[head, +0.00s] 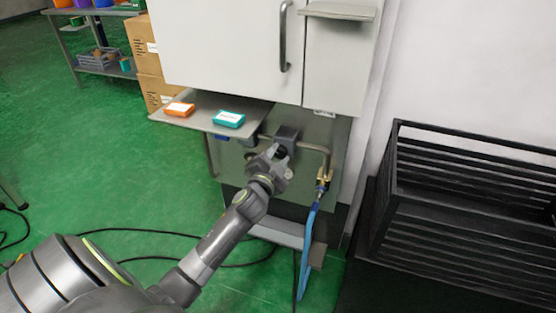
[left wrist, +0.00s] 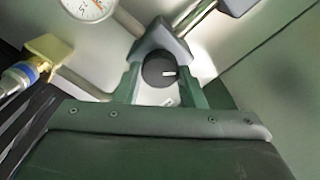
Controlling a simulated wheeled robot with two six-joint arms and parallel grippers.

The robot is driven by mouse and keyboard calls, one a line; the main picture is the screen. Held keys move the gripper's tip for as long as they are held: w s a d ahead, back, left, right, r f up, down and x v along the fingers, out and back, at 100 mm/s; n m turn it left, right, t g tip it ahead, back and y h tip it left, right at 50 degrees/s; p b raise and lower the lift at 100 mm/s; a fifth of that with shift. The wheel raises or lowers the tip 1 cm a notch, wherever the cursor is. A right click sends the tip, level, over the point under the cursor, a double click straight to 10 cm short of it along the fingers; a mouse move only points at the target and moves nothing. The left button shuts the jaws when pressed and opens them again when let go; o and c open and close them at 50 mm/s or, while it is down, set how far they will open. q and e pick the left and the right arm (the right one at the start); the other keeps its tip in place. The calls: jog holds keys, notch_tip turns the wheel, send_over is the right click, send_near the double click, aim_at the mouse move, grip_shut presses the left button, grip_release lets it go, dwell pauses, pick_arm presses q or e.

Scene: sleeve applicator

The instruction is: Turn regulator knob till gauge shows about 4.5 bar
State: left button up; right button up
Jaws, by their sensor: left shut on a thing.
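The regulator (head: 287,137) is a grey block on a pipe under the white cabinet. Its black round knob (left wrist: 159,71) has a white mark pointing right in the left wrist view. My left gripper (head: 277,158) reaches up to it from below and is shut on the knob, with one finger on each side in the left wrist view. The gauge (left wrist: 88,8) is a white dial cut off by the top edge of the left wrist view; its reading cannot be told. The gauge face is not visible in the head view. My right gripper is not in view.
A brass fitting (head: 323,178) with a blue hose (head: 308,245) hangs right of the regulator. A shelf (head: 205,119) with an orange box (head: 179,109) and a teal box (head: 229,119) juts out left above my gripper. A black slatted crate (head: 470,210) stands at right.

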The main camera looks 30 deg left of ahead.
pick_arm(q)
jog(key=shift+f+n, duration=0.1)
jog(key=shift+n, duration=0.6)
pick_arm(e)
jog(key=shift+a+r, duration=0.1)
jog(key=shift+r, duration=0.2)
pick_arm(q)
jog(key=o, duration=1)
jog(key=shift+s, duration=0.1)
jog(key=p+v, duration=0.1)
jog(key=v, duration=1.6)
jog(key=shift+s+d, duration=0.1)
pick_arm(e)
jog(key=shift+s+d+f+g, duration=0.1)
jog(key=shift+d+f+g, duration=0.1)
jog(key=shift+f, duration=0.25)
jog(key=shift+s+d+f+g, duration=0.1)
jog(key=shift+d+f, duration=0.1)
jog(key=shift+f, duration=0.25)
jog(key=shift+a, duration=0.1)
